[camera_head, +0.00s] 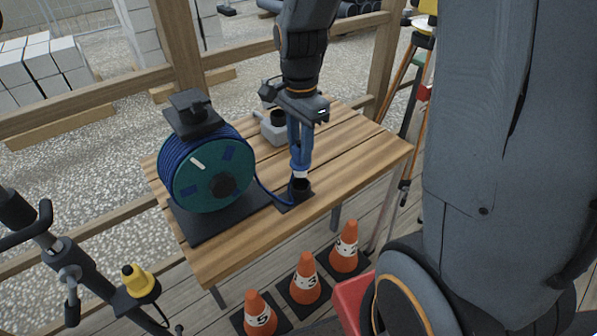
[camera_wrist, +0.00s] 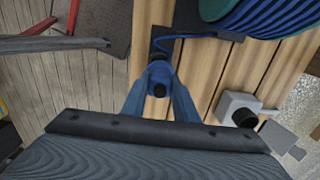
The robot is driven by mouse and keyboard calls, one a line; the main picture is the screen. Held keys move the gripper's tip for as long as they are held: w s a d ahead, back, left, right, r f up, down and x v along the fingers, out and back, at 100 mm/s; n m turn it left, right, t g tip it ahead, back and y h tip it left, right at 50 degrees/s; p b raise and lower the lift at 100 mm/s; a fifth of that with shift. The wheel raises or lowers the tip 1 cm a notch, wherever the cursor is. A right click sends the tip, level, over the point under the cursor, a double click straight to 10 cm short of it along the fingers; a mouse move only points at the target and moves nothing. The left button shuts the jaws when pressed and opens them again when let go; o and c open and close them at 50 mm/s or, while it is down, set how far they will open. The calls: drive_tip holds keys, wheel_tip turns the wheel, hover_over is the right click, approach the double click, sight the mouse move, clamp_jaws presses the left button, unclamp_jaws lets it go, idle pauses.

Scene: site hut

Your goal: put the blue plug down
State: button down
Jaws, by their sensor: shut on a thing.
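My gripper (camera_head: 300,165) points down over the right front part of the wooden table. Its blue fingers are shut on the blue plug, which shows between the fingertips in the wrist view (camera_wrist: 158,72). In the head view the fingers hide most of the plug. A pale band and a dark round part (camera_head: 301,187) show just below the fingertips, over a small dark plate (camera_wrist: 163,38) on the table. I cannot tell whether the plug touches the plate. A blue cable runs from the plug to the cable reel (camera_head: 212,172).
The wooden table (camera_head: 345,158) has free boards to the right of the gripper. A grey box with a black round socket (camera_head: 272,130) stands behind the gripper; it also shows in the wrist view (camera_wrist: 236,107). Orange cones (camera_head: 305,278) stand on the floor in front.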

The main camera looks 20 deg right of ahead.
sight(301, 168)
drive_tip(key=shift+f+p, duration=0.4)
drive_tip(key=shift+f, duration=2.85)
drive_tip(key=shift+f, duration=0.3)
drive_tip(key=c, duration=1.4)
unclamp_jaws()
